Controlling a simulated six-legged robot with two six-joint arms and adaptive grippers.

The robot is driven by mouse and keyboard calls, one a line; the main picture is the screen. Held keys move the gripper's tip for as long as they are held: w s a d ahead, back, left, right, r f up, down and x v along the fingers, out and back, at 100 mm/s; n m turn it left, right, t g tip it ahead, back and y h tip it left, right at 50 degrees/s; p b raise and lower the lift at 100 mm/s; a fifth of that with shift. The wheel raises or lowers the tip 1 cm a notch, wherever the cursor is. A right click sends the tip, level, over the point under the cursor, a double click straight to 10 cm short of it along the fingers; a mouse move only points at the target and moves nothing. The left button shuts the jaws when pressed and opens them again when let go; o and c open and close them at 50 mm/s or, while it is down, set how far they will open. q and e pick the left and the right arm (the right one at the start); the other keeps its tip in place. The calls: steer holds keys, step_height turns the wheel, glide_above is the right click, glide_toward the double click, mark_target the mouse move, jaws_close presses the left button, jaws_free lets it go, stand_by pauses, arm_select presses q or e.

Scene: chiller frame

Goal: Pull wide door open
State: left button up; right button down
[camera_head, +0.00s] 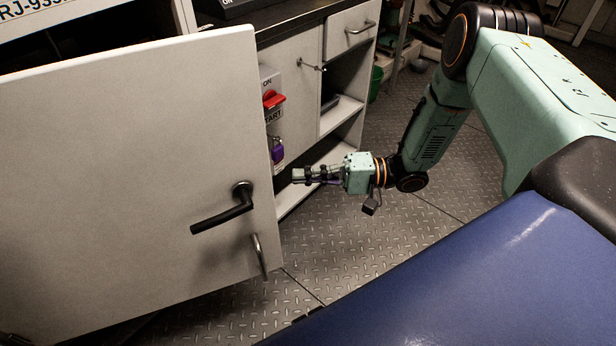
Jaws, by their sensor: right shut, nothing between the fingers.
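The wide door (110,180) is a large pale panel filling the left of the head view. It stands swung out from the cabinet at an angle. A black lever handle (222,210) sits near its right edge, with a metal bar handle (259,256) below it. My right gripper (297,175) is shut and empty, to the right of the door's free edge and in front of the cabinet's lower opening. It appears apart from the door and its handles. My left gripper is not in view.
The cabinet (297,100) behind the door carries a red switch (273,99) and a purple padlock (277,150). A drawer (350,28) and open shelves (340,115) are to the right. Bare metal floor (350,240) lies below my right gripper. A green bin (375,83) stands behind.

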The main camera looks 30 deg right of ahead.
steer(key=a+b, duration=0.2)
steer(key=a, duration=0.4)
steer(key=shift+s+a, duration=0.25)
steer(key=shift+s, duration=0.2)
steer(key=shift+f, duration=0.1)
